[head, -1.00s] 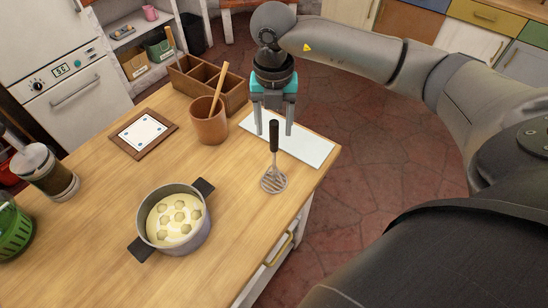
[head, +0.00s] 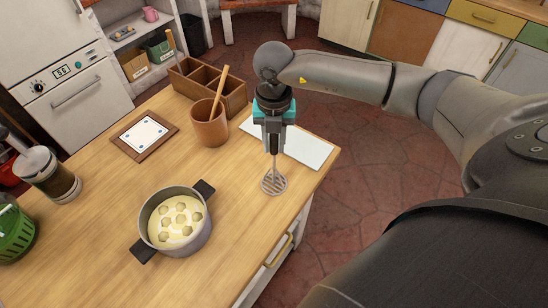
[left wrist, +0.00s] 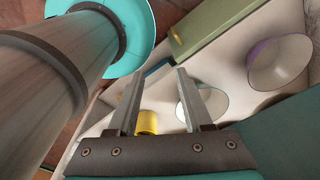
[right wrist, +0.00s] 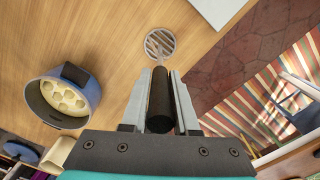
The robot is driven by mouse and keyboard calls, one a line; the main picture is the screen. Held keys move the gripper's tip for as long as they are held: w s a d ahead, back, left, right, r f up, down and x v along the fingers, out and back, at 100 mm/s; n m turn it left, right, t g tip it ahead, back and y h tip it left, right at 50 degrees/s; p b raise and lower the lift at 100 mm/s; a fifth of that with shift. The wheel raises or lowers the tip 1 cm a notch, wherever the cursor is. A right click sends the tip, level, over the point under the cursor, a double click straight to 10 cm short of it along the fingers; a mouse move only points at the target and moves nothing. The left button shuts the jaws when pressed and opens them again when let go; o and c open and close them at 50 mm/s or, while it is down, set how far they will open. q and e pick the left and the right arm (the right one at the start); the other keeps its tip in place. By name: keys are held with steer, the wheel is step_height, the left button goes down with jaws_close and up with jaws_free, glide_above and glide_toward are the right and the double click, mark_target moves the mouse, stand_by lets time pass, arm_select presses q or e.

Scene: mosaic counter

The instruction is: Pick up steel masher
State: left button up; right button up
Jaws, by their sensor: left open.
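The steel masher (head: 273,182) has a round slotted steel head and a black handle. Its head is low at the counter's right part, beside the white board; I cannot tell whether it touches the wood. My right gripper (head: 273,150) is above it, pointing down, with its fingers closed in on the handle. In the right wrist view the black handle (right wrist: 160,105) lies between the two fingers (right wrist: 164,85), and the slotted head shows beyond them. My left gripper (left wrist: 157,95) is open and empty in the left wrist view; it is outside the head view.
A pot (head: 174,232) of pale food stands left of the masher. A brown crock (head: 208,128) with a wooden utensil and a divided wooden box (head: 232,98) stand behind. A white board (head: 305,150) lies at the right edge. Bowls (left wrist: 278,62) are near my left gripper.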

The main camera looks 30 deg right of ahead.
jaws_close()
steer(key=shift+r, duration=0.1)
step_height(320, 180, up, 20)
stand_by(0.7)
